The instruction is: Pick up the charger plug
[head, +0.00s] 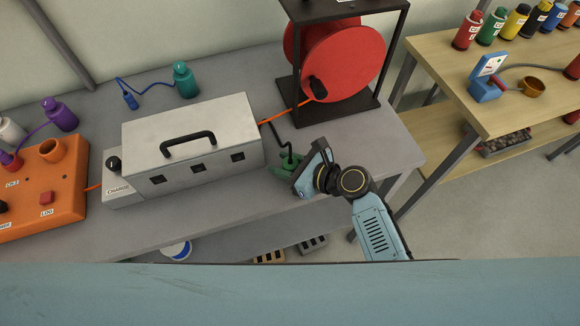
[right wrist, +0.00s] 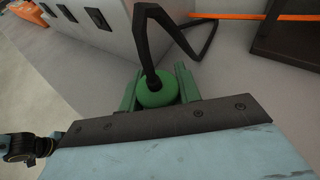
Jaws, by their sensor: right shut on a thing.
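The charger plug (right wrist: 158,88) is a rounded green body with a thick black cable (right wrist: 150,45) rising from its top. In the right wrist view it sits between the green fingers of my right gripper (right wrist: 158,92), which is shut on it. In the head view my right gripper (head: 285,168) is low over the grey bench, right of the charger box (head: 193,142). There the plug is mostly hidden, and the black cable runs from it up and back towards the box. I cannot tell whether the plug touches the bench. My left gripper is not in view.
An orange unit (head: 60,185) stands at the left of the bench (head: 235,215). A red cable reel (head: 340,62) in a black frame stands behind my right gripper, with an orange cable leading to it. Purple and teal bottles stand farther back. A wooden shelf table (head: 440,65) is at the right.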

